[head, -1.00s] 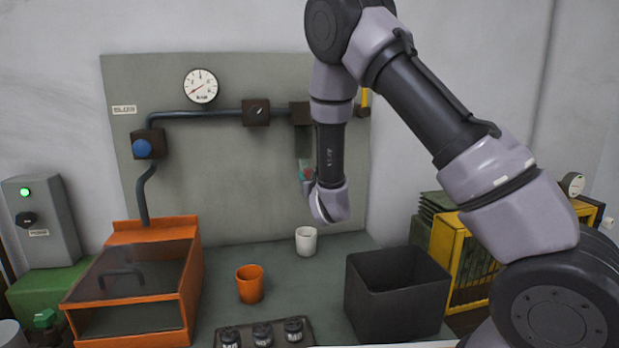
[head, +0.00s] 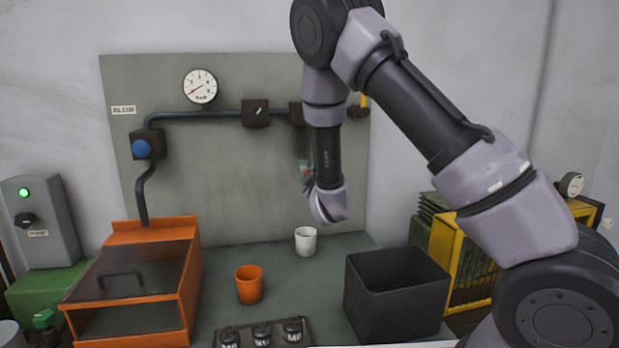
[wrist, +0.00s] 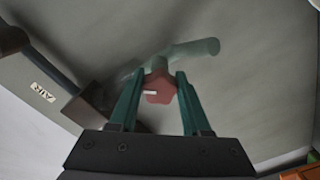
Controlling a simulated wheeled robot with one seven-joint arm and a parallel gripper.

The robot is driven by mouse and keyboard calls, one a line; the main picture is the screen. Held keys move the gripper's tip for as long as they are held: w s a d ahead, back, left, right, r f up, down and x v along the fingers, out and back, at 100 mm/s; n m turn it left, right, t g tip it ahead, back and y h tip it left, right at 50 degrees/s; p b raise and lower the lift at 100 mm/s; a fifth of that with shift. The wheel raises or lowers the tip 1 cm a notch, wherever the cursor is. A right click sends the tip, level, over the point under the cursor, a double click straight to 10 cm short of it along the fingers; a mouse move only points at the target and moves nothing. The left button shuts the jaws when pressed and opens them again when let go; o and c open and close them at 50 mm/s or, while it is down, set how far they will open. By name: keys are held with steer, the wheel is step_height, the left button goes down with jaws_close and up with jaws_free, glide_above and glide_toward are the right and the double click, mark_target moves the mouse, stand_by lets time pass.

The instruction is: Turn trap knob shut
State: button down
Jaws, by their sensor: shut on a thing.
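The red knob (wrist: 158,92), with a small white mark on it, sits between the two green fingers of my gripper (wrist: 158,80) in the wrist view. My gripper is shut on it. The knob is at the end of a greenish, see-through tube-like body (wrist: 195,49) against the grey panel. In the head view this body (head: 303,148) hangs below a dark block on the panel, partly behind my arm. My wrist hides most of the knob and fingers there.
A dark pipe runs across the panel (head: 230,160) past a gauge (head: 200,86), a blue button (head: 141,149) and a switch block (head: 256,112). Below are a white cup (head: 306,241), an orange cup (head: 249,285), an open dark bin (head: 396,300) and an orange box (head: 120,297).

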steer(key=n, duration=0.4)
steer(key=shift+n, duration=1.9)
steer(key=shift+c, duration=1.8)
jaws_free()
steer(key=s+d, duration=0.2)
steer(key=s, duration=0.8)
steer(key=shift+s, duration=0.35)
steer(key=shift+d, duration=0.1)
